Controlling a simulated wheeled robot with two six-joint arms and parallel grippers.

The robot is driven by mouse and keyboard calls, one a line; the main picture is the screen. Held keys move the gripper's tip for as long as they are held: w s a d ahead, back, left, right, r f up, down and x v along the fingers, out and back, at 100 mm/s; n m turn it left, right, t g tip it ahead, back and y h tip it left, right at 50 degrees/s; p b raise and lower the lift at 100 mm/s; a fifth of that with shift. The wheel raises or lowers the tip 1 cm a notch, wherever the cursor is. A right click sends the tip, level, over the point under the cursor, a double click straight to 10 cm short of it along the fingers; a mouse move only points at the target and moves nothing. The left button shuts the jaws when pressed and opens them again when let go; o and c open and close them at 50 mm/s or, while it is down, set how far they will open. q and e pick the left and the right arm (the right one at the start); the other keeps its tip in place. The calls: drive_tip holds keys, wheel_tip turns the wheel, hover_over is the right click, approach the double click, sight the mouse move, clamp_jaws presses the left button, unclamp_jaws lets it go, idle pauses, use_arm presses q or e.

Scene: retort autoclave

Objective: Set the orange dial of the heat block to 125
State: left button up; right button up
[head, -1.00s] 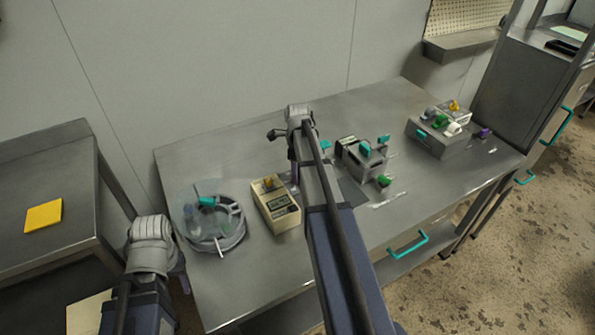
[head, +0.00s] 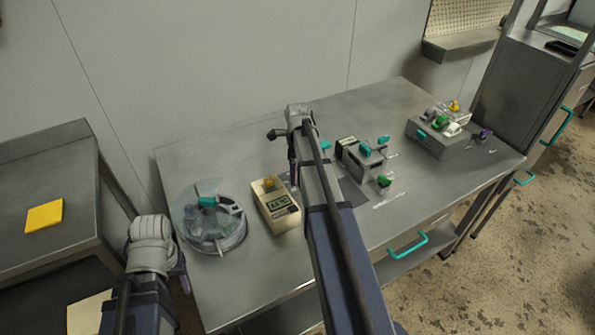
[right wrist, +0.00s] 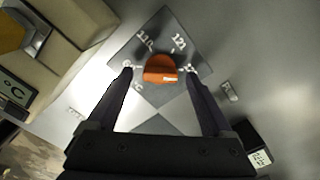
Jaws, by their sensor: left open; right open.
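In the right wrist view, the orange dial (right wrist: 160,68) sits on a dark square plate (right wrist: 178,28) with white numbers. I read 110 and 121; the others are partly covered. A small pale mark shows on the dial's lower right edge; which number it points to I cannot tell. My right gripper (right wrist: 159,72) is open, with one fingertip on each side of the dial and gaps between. Whether the tips are level with it I cannot tell. In the head view my right arm hides the dial. My left gripper (head: 180,277) is low at the table's left edge, away from the dial.
A tan box (head: 284,219) with a display and yellow-orange knob stands left of my right arm. A round device (head: 215,243) with a clear lid is further left. Grey boxes with coloured knobs (head: 360,160) (head: 440,140) stand to the right. The table's back is clear.

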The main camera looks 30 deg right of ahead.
wheel_tip(320, 180, up, 8)
drive_tip(key=p, duration=0.7)
drive_tip(key=shift+f, duration=0.2)
use_arm(q)
wheel_tip(320, 180, up, 8)
drive_tip(key=shift+f, duration=0.25)
drive_tip(key=shift+f, duration=0.1)
use_arm(e)
drive_tip(key=shift+f, duration=0.1)
